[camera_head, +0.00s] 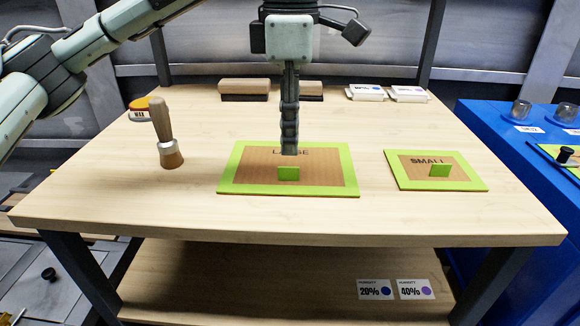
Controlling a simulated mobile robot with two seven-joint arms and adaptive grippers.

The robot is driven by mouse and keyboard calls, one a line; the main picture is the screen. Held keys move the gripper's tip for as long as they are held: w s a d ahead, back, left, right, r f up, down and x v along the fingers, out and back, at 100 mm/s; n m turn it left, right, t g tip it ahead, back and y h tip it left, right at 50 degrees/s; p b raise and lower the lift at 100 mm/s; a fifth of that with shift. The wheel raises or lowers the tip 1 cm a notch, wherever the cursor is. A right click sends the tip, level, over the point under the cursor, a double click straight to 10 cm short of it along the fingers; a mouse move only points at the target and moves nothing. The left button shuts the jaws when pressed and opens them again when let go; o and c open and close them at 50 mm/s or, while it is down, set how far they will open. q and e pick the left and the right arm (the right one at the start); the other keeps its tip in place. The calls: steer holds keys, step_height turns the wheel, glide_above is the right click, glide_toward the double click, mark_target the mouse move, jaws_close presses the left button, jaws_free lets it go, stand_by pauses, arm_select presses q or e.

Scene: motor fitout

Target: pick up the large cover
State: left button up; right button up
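The large cover (250,177) is a flat brown panel with a bright green border, lying on the wooden table. It has a small green upright tab (289,173) near its middle and a partly hidden dark label. My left gripper (290,150) points straight down over the cover, just behind the tab as seen here. Its fingers look edge-on, so the gap between them is hidden, and I cannot tell if they touch the cover. The small cover (436,171), also green-edged and labelled SMALL, lies to the right. My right gripper is not in view.
A wooden-handled brush (164,135) stands left of the large cover, with a wax tin (138,109) behind it. Brown blocks (243,89) and white labelled packs (367,92) line the table's back. A blue bench (500,127) stands at right. The table's front strip is clear.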

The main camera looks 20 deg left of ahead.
mark_target(289, 160)
arm_select(q)
steer(key=f, duration=0.5)
steer(key=shift+w+a+f, duration=0.15)
steer(key=shift+a+f, duration=0.05)
steer(key=shift+f, duration=0.1)
jaws_close()
